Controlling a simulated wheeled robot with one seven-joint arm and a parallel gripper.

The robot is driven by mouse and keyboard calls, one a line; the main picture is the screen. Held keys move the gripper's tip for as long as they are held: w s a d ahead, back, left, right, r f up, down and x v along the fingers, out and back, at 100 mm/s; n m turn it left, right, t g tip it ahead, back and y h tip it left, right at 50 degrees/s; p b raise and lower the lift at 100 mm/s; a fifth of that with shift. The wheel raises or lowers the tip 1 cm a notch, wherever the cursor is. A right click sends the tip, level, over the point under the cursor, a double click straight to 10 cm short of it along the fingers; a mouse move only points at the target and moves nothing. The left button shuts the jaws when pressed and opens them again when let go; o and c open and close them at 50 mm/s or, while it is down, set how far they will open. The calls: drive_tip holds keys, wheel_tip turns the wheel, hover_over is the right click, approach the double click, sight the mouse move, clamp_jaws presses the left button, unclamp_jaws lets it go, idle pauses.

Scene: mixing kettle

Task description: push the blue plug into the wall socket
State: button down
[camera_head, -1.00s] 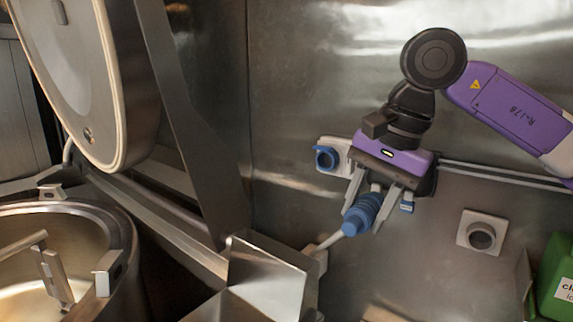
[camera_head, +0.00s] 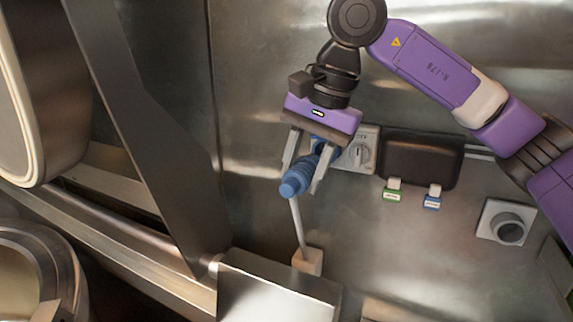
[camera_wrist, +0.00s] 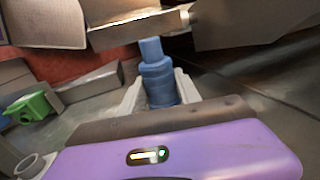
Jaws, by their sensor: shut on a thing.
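My gripper (camera_head: 306,172) is shut on the blue plug (camera_head: 295,186), a ribbed blue body with a pale cable running down from its end. The plug tilts between the two light fingers, in front of the steel wall. In the wrist view the plug (camera_wrist: 158,82) shows between the fingers. The wall socket cannot be made out clearly; my gripper covers the wall just left of the grey knob box. Some blue shows between the fingers near the palm, but I cannot tell whether it is plug or socket. Whether the plug touches the socket is hidden.
A grey box with a knob (camera_head: 359,153) sits close right of my gripper. Right of it are a black panel (camera_head: 420,160), a green tag (camera_head: 393,193) and a blue tag (camera_head: 432,199). A round grey wall fitting (camera_head: 507,229) is farther right. A steel box (camera_head: 275,295) stands below.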

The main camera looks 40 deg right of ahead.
sight(316, 156)
drive_tip(key=shift+w+d+r+p, duration=0.1)
drive_tip(key=shift+w+d+p, duration=0.25)
drive_tip(key=shift+d, duration=0.4)
drive_tip(key=shift+w+d+f+p, duration=0.1)
drive_tip(key=shift+w+d+p, duration=0.2)
drive_tip(key=shift+d, duration=0.4)
drive_tip(key=shift+w+d+r+p, duration=0.1)
drive_tip(key=shift+w+d+p, duration=0.1)
drive_tip(key=shift+d+p, duration=0.4)
drive_tip(key=shift+w+d, duration=0.1)
drive_tip(key=shift+d, duration=0.35)
drive_tip(key=shift+d+b, duration=0.25)
drive_tip(key=shift+b, duration=0.15)
drive_tip(key=shift+w+d, duration=0.1)
drive_tip(key=shift+w+d, duration=0.25)
drive_tip(key=shift+d, duration=0.45)
drive_tip(key=shift+w+d, duration=0.25)
drive_tip(key=shift+d, duration=0.4)
drive_tip(key=shift+w+d, duration=0.15)
drive_tip(key=shift+d, duration=0.3)
drive_tip(key=shift+c, duration=1.4)
unclamp_jaws()
drive_tip(key=shift+r+p, duration=0.1)
drive_tip(key=shift+p, duration=0.2)
